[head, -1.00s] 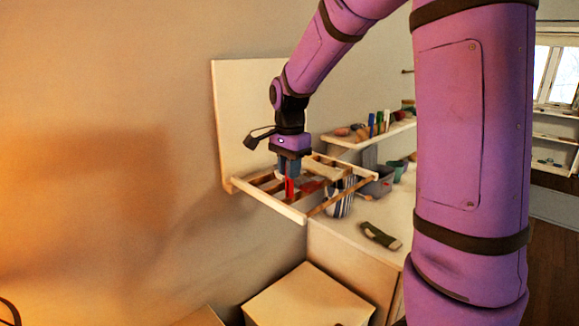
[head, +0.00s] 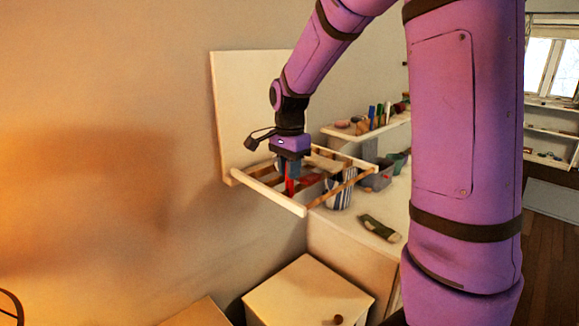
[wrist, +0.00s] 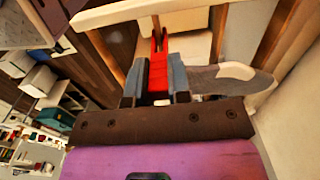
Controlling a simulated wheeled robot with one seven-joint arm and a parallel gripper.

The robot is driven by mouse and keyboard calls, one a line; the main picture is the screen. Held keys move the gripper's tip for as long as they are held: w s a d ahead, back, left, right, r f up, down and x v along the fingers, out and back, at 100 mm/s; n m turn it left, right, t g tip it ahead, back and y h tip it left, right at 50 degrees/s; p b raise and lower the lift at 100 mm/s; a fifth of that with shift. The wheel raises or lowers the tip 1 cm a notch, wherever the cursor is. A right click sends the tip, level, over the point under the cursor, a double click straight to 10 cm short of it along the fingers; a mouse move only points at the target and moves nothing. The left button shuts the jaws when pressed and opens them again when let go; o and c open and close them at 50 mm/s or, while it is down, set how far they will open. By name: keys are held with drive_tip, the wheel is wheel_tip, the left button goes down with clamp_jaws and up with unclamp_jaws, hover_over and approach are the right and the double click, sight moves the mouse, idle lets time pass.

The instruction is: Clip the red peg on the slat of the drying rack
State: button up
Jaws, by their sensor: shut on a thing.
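The red peg (wrist: 158,72) is upright between the two blue-grey fingers of my gripper (wrist: 154,78), which is shut on it. In the head view the peg (head: 290,187) points down from my gripper (head: 291,170), among the slats of the wooden drying rack (head: 268,194). In the wrist view the peg's forked end lines up with a brown slat (wrist: 156,24). I cannot tell whether its jaws are around the slat or only beside it. The rack's pale front rail (wrist: 150,10) crosses the top of the wrist view.
The rack folds out from a pale wall board (head: 240,110). A grey-and-white item (wrist: 225,77) lies close beside the fingers. A striped item (head: 340,192), a grey bin (head: 377,178) and a green sock (head: 380,228) are to the right. A cabinet (head: 300,285) stands below.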

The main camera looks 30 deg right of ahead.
drive_tip(key=shift+f, duration=1.2)
drive_tip(key=o, duration=0.9)
wheel_tip(320, 180, up, 11)
drive_tip(key=shift+f, duration=0.1)
idle(0.6)
